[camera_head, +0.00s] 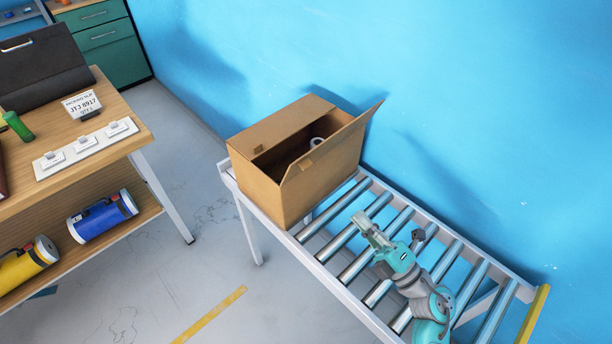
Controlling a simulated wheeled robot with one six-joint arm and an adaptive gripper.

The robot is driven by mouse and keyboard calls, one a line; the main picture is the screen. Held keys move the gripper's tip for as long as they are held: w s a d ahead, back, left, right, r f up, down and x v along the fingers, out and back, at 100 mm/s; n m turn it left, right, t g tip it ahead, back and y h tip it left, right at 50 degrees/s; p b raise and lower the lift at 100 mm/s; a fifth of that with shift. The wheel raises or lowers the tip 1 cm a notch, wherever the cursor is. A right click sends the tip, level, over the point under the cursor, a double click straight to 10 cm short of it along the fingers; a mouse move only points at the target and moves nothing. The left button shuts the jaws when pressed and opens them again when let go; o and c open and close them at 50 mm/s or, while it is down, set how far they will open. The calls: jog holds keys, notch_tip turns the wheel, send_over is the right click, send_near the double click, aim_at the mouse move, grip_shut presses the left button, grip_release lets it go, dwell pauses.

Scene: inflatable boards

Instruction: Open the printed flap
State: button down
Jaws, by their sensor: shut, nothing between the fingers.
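A brown cardboard box (275,196) stands on the roller conveyor. Its right flap (335,140) is raised and leans outward. Its left flap (280,124) lies roughly flat over the left part of the opening. The rest of the opening is uncovered and dark inside.
The roller conveyor (334,284) runs along a blue wall (480,90), close behind the box. A wooden bench (115,104) with a packing slip (82,104) stands at left. Open floor lies between them.

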send_near(304, 158)
jog(key=x, duration=0.5)
jog(key=shift+a+f, duration=0.15)
jog(key=shift+f, duration=0.1)
jog(key=shift+w+a+r, duration=0.65)
jog(key=shift+a+r, duration=0.05)
jog(key=shift+r, duration=0.2)
